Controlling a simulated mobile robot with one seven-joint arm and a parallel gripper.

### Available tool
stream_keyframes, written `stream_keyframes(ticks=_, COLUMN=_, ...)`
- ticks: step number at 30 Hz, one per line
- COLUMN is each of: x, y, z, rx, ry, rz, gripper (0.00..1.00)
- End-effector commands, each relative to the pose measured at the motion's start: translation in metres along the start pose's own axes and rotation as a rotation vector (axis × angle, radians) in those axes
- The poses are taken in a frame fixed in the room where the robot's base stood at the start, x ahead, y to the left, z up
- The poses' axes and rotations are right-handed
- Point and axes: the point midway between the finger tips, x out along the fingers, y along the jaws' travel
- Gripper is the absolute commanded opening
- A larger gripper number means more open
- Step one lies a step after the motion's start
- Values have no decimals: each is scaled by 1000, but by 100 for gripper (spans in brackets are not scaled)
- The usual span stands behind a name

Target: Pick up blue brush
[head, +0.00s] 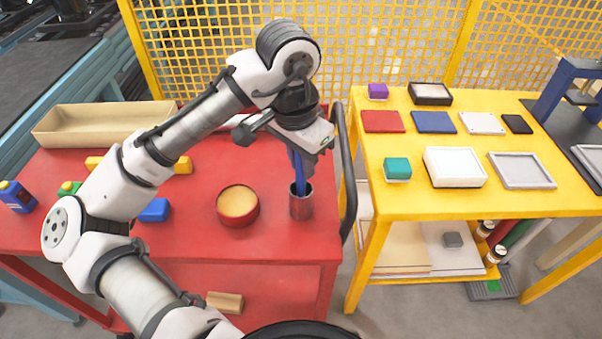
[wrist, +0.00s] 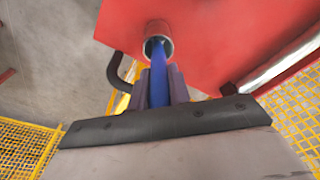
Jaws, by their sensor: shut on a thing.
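The blue brush (head: 299,175) stands upright with its lower end inside a metal cup (head: 301,207) on the red cart top. In the wrist view the blue handle (wrist: 158,78) runs from between the fingers into the cup (wrist: 156,31). My gripper (head: 300,158) is above the cup, pointing down, and its fingers are shut on the upper part of the brush. In the wrist view the two fingers of my gripper (wrist: 160,86) lie on either side of the handle. The brush's lower end is hidden in the cup.
A round tan-filled bowl (head: 238,205) stands left of the cup. The cart's dark handle (head: 346,170) rises just right of it. A beige tray (head: 100,127) lies at the back left. A yellow table (head: 410,196) with several small boxes stands to the right, before a yellow mesh fence (head: 390,40).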

Motion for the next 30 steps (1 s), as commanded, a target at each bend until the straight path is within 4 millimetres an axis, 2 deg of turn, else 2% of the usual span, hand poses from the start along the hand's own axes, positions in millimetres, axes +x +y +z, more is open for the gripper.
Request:
stream_keyframes(ticks=8, x=-4, y=0, z=-1, rx=0, ry=0, rz=0, gripper=0)
stream_keyframes(ticks=14, x=-26, y=0, z=-4, rx=1, ry=1, rz=-1, gripper=0)
stream_keyframes(ticks=20, x=-68, y=-1, z=-9, rx=-1, ry=0, rz=-5, gripper=0)
stream_keyframes(ticks=30, x=-154, y=0, z=-19, rx=-2, ry=1, rz=-5, gripper=0)
